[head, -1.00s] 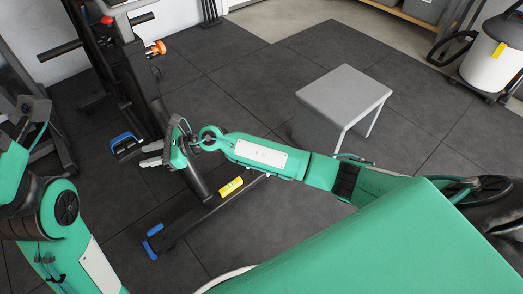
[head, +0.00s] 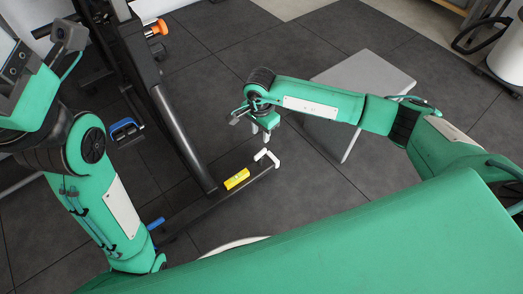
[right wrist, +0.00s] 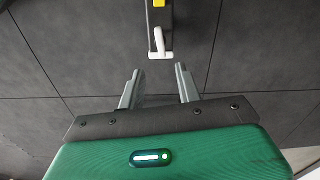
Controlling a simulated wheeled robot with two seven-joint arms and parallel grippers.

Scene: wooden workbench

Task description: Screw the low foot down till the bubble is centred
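A yellow level (head: 237,179) lies on the dark base bar (head: 205,204) of an exercise machine; its bubble is too small to read. A white foot or lever (head: 266,157) is at the bar's right end, and also shows in the right wrist view (right wrist: 158,43). A blue foot (head: 156,223) is at the other end. My right gripper (head: 262,133) hangs just above and behind the white foot. In the right wrist view its fingers (right wrist: 157,88) are apart and empty, with the white foot beyond the tips. My left gripper (head: 45,52) is raised at upper left; its opening is unclear.
The machine's dark post (head: 182,137) rises left of the level, with an orange knob (head: 159,28) and a blue-edged pedal (head: 124,127). A grey step stool (head: 366,72) stands behind my right arm. Dark floor tiles are clear right of the bar.

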